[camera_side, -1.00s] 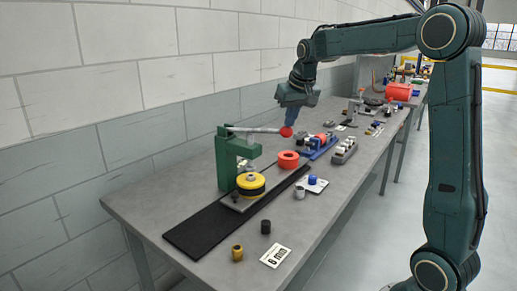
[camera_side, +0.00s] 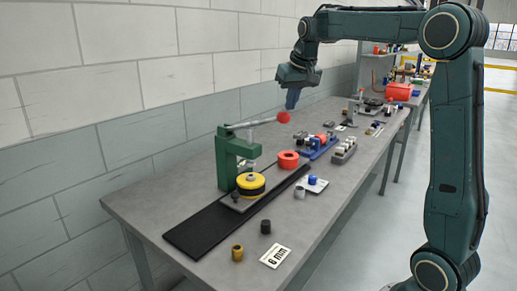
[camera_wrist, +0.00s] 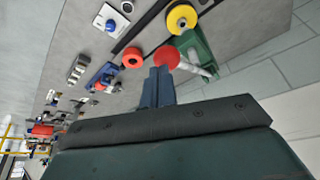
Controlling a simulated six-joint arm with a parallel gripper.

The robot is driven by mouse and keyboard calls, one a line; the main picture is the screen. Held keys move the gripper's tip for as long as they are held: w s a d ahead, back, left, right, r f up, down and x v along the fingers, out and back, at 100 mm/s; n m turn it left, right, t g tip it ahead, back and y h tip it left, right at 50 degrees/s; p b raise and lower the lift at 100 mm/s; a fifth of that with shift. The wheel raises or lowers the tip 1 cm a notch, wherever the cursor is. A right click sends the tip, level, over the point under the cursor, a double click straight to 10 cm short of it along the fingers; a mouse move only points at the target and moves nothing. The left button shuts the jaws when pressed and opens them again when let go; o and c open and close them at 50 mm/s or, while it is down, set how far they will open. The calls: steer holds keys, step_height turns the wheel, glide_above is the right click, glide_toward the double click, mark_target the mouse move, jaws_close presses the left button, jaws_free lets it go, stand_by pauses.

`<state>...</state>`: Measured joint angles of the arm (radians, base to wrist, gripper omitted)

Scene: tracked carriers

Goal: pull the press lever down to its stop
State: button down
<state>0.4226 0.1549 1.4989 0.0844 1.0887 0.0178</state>
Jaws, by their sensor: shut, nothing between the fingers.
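The green press (camera_side: 229,162) stands on the bench at the wall side of the black strip. Its grey lever (camera_side: 256,122) sticks out to the right, tilted slightly up, and ends in a red ball knob (camera_side: 284,117). A yellow and black round part (camera_side: 251,182) sits under the press. My gripper (camera_side: 292,99) is shut and empty, pointing down, just above and to the right of the knob. In the wrist view the fingertips (camera_wrist: 159,70) overlap the edge of the red knob (camera_wrist: 167,57); I cannot tell whether they touch it.
A red ring (camera_side: 288,158) lies right of the press on the black strip (camera_side: 207,228). A blue tray with parts (camera_side: 318,148) and a grey block (camera_side: 344,150) are farther along. Small cylinders and a "6 mm" card (camera_side: 276,256) lie in front.

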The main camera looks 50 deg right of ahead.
step_height(320, 180, up, 3)
steer(key=shift+f, duration=0.2)
steer(key=shift+a, duration=0.1)
stand_by(0.8)
steer(key=s+a+f+n+t, duration=0.1)
steer(key=s+a+f+n, duration=0.15)
steer(key=s+a, duration=0.95)
steer(key=s+a+f+n+y, duration=0.1)
steer(key=s+a+f, duration=0.3)
steer(key=s, duration=0.2)
steer(key=s+a+f+n+y, duration=0.1)
steer(key=s+a+f+n, duration=0.1)
steer(key=s+a+f, duration=0.2)
steer(key=s+f, duration=0.1)
steer(key=s, duration=0.2)
steer(key=shift+a+f+t, duration=0.15)
steer(key=shift+a+t, duration=0.15)
